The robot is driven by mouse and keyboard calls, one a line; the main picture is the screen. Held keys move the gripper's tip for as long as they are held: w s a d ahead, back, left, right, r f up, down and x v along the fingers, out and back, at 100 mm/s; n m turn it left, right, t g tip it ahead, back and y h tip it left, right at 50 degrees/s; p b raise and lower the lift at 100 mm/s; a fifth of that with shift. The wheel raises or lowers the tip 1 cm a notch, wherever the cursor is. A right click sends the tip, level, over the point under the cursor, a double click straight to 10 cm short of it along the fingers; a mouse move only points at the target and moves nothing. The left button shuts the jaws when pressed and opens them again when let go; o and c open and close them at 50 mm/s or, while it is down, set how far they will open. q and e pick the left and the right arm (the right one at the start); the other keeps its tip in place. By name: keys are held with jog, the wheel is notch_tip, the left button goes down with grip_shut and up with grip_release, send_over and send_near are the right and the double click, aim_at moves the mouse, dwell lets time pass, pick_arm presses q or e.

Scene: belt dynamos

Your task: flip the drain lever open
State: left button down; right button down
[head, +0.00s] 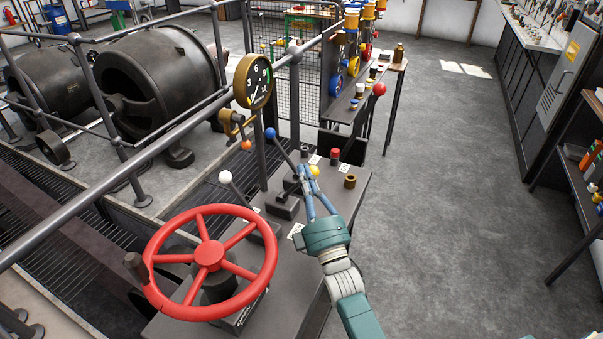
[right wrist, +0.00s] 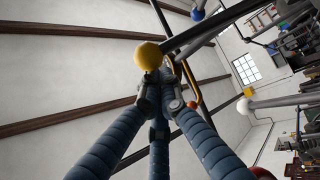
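A lever with a yellow ball knob (head: 314,171) stands on the dark console (head: 345,190); the knob also shows in the right wrist view (right wrist: 148,55). No readable label tells me whether it is the drain lever. My right gripper (head: 304,175) reaches over the console from the front, its blue fingers right at this knob. In the right wrist view the fingertips (right wrist: 166,68) come together beside and just below the knob. They hide the lever's rod, so I cannot tell whether it is between them. My left gripper is not in view.
A red handwheel (head: 209,253) is at the front left. A gauge (head: 253,81) and a brass valve (head: 235,124) sit by the railing. Open floor lies right.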

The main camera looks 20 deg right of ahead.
jog(key=shift+d+f, duration=0.15)
jog(key=shift+f, duration=0.1)
jog(key=v, duration=1.2)
jog(key=shift+r, duration=0.25)
jog(key=shift+f, duration=0.1)
